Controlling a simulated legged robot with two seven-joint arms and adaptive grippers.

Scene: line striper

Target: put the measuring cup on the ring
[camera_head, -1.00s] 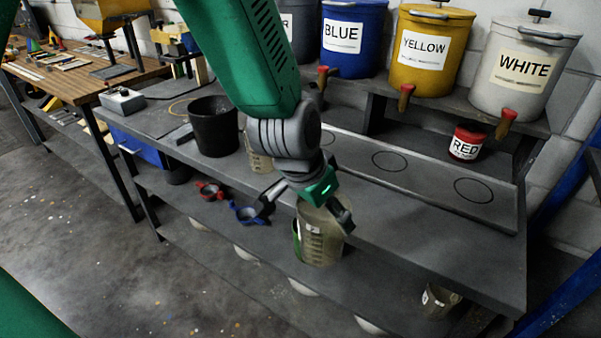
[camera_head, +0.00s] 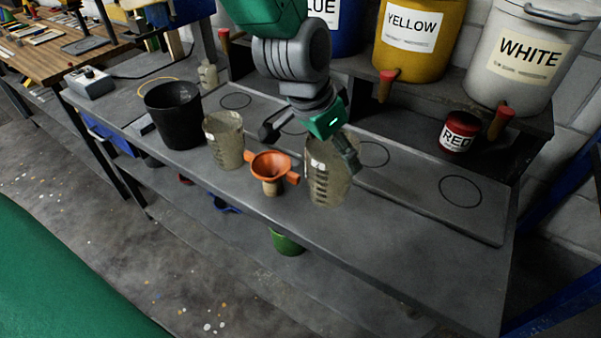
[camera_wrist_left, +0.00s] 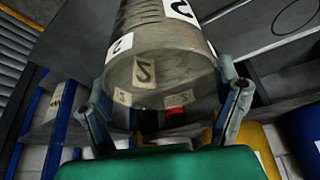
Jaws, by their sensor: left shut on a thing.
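My left gripper (camera_head: 312,146) is shut on a translucent measuring cup (camera_head: 327,182) with dark graduation marks and a white label. The cup is about upright at the raised board's front edge; its exact height is unclear. In the left wrist view the cup (camera_wrist_left: 160,70) fills the top centre between the fingers. Black rings are drawn on the board: one right of the cup (camera_head: 373,153), one far right (camera_head: 460,190), one at left (camera_head: 236,101), and one partly hidden behind the gripper (camera_head: 293,128). Which ring is meant is unclear. My right gripper is not in view.
An orange funnel (camera_head: 271,166), another measuring cup (camera_head: 223,142) and a black bucket (camera_head: 175,115) stand left of the held cup. A red can (camera_head: 459,132) sits behind the board. Yellow (camera_head: 408,40) and white (camera_head: 522,58) drums stand above. The front right bench (camera_head: 400,250) is clear.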

